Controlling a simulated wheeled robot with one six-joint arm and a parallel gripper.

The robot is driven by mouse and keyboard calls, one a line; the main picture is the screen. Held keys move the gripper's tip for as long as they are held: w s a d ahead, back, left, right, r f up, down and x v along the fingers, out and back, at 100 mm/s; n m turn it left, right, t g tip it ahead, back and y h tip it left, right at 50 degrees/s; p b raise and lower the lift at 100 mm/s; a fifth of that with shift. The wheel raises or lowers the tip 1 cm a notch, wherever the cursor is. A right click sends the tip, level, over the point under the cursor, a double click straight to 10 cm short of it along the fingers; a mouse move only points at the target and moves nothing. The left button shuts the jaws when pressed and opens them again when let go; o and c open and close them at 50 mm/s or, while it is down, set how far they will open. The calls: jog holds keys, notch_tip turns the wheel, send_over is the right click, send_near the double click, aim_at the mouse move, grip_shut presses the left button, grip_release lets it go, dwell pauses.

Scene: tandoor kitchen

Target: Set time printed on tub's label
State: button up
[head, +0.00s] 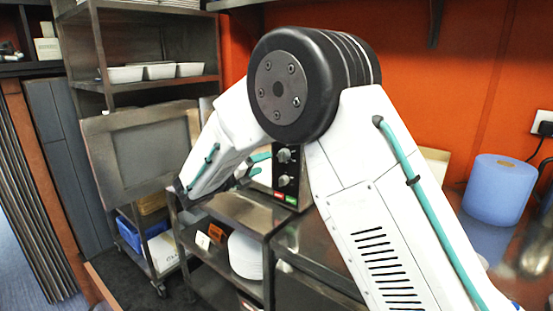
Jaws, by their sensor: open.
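A dark control panel (287,172) with two pale knobs stands on a steel counter, partly hidden by my arm. The upper knob (284,155) and the lower knob (284,180) face the camera; their markings are too small to read. A red and a green patch sit below them. My gripper (262,164) is open, its teal fingers just left of the panel. I cannot tell whether a finger touches it. No tub label can be made out in this view.
White containers (160,71) line a shelf at the back left. A blue bin (146,228) is on a low trolley. A blue paper roll (498,190) stands at right.

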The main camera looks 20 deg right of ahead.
aim_at(279, 157)
jog(key=x, duration=0.7)
jog(key=shift+w+d, duration=0.15)
jog(key=shift+d, duration=0.1)
jog(key=c, duration=1)
